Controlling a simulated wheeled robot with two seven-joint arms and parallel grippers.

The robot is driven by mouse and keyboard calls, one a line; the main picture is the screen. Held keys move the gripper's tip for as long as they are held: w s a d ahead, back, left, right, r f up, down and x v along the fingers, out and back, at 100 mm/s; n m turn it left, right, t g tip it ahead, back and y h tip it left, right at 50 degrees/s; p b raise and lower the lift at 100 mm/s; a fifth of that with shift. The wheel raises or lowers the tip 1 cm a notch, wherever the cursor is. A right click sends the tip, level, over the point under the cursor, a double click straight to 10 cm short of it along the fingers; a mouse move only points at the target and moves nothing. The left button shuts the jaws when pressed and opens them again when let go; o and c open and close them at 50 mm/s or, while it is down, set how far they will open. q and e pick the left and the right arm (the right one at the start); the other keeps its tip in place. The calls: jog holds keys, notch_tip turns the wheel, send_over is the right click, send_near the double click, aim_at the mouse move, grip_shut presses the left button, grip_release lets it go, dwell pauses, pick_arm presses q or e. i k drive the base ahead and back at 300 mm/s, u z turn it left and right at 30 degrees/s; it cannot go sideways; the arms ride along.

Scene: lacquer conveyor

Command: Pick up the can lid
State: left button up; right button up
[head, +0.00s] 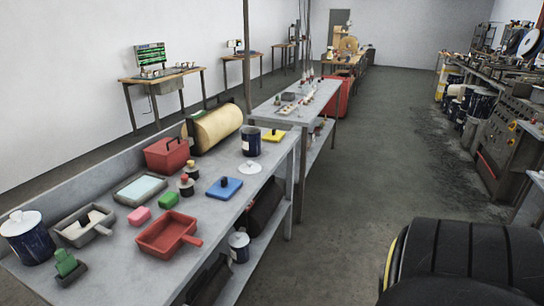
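A small white can lid (250,167) with a knob lies flat on the grey table (222,215), just in front of an open dark blue can (251,143). Another dark blue can (28,242) at the near left end of the table has a white lid (21,221) on it. A smaller lidded can (239,248) stands on the shelf below the tabletop. Neither of my grippers is in view.
Around the loose lid are a blue block with a black knob (224,187), a yellow piece (274,136) and small bottles (187,184). A red tray (168,235) stands nearer. The floor (365,180) right of the table is clear.

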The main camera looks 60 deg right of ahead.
aim_at(250, 168)
jog(key=k, duration=0.25)
jog(key=z, duration=1.55)
